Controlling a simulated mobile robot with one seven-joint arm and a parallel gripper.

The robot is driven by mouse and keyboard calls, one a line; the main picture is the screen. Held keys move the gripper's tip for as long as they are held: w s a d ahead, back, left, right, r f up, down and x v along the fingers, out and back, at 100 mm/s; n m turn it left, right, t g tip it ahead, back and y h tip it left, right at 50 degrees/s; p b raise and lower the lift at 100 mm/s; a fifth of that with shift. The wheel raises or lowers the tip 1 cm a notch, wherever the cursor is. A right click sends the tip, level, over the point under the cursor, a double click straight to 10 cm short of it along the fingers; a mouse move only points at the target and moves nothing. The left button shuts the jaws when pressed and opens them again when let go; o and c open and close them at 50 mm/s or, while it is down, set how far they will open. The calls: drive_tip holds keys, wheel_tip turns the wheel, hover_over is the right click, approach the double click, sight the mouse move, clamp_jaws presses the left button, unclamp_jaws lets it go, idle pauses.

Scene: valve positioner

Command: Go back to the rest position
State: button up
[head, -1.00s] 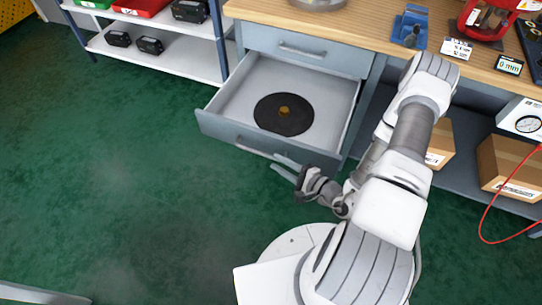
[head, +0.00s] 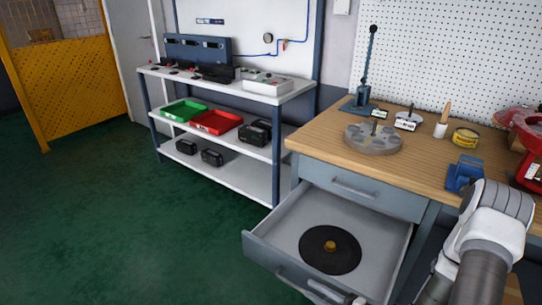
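The workbench's drawer (head: 280,231) is pulled open. My white and grey arm comes down at the right, in front of the bench.
The wooden bench top (head: 318,137) carries a round grey plate (head: 373,139), a blue holder (head: 464,175), a yellow tin (head: 465,138) and a red tool (head: 527,150). A white shelf unit (head: 230,168) holds green and red trays. Green floor at the left is clear.

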drive_tip(key=s+a+r+n+g+h, duration=0.25)
drive_tip(key=s+r+n+g, duration=0.35)
drive_tip(key=r, duration=0.4)
drive_tip(key=s+a+r+n+g+h, duration=0.1)
drive_tip(key=s+a+r+n+g, duration=0.25)
drive_tip(key=r+n+g, duration=0.5)
drive_tip(key=s+d+r+t+h, duration=0.2)
drive_tip(key=d+r+t+h, duration=0.25)
drive_tip(key=r, duration=0.25)
drive_tip(key=s+d+r+t+h, duration=0.3)
drive_tip(key=r+t+h, duration=0.15)
drive_tip(key=r, duration=0.25)
wheel_tip(320, 180, up, 17)
drive_tip(key=p, duration=1.7)
drive_tip(key=shift+w+d+y, duration=0.2)
drive_tip(key=shift+w+y, duration=0.05)
drive_tip(key=shift+y, duration=0.1)
